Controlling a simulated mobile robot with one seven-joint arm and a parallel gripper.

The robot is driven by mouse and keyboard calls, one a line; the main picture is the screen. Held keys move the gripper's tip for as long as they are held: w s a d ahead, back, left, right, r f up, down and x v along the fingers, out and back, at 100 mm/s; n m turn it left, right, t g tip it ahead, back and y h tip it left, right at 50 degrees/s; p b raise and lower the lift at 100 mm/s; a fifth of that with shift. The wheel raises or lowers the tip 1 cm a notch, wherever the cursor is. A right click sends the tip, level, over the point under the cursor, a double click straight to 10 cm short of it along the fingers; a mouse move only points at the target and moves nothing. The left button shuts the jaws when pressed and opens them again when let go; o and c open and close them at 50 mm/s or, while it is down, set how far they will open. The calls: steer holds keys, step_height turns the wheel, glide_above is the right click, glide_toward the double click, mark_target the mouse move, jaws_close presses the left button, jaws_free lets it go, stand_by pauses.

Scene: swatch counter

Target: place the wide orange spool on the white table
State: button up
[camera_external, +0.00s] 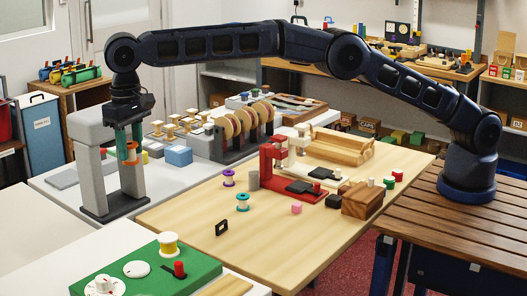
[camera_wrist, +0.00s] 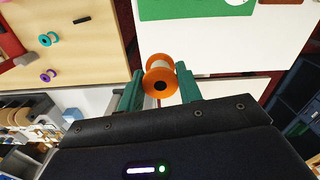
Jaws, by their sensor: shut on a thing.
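The wide orange spool (camera_wrist: 160,68) has orange flanges and a pale core. It sits between the green fingers of my gripper (camera_wrist: 160,88) in the wrist view, held with one flange facing the camera. In the external view my gripper (camera_external: 129,150) points down at the left, with the orange spool (camera_external: 130,154) at its fingertips, overlapping the grey stand in the picture. The spool is held up in the air. A white table (camera_external: 40,222) lies at lower left, and white tabletop (camera_wrist: 235,48) shows beyond the spool in the wrist view.
A grey stand (camera_external: 112,203) rises beside my gripper in the picture. The wooden table (camera_external: 300,245) carries purple (camera_external: 228,177) and teal (camera_external: 243,202) spools. Bare white surface shows at left.

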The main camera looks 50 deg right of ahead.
step_height(320, 180, down, 23)
steer(key=shift+r, duration=0.2)
stand_by(0.7)
steer(key=shift+f, duration=0.15)
steer(key=o, duration=1)
steer(key=shift+o, duration=0.2)
step_height(320, 180, up, 12)
